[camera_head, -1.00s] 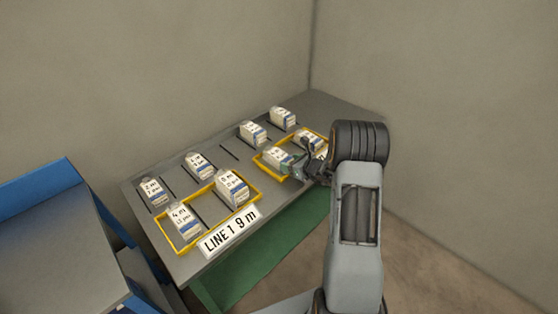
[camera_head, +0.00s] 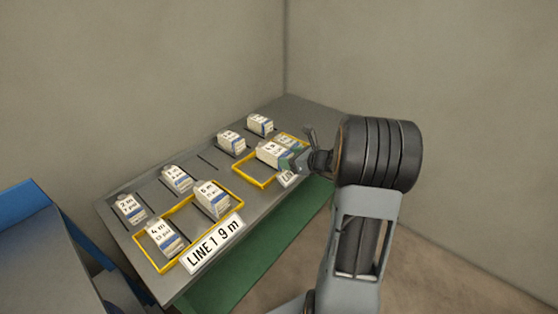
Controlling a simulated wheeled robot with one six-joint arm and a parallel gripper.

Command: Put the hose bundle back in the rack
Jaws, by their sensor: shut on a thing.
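My gripper (camera_head: 291,160) is shut on one white bundle (camera_head: 268,153) at the far yellow frame (camera_head: 250,183). The held bundle appears raised above that frame, whose left part looks empty. Another bundle (camera_head: 286,141) sits behind it, partly hidden. The near yellow frame (camera_head: 140,254) holds a "4 m" bundle (camera_head: 163,238) and a second bundle (camera_head: 211,199). A sign (camera_head: 214,245) before it reads "LINE 1 9 m".
More bundles stand along the rack's back row: one at left (camera_head: 130,209), one beside it (camera_head: 176,179), and two farther right (camera_head: 231,141) (camera_head: 260,124). Dark empty slots show between them. A blue-edged unit (camera_head: 30,210) is at left. Walls close in behind and right.

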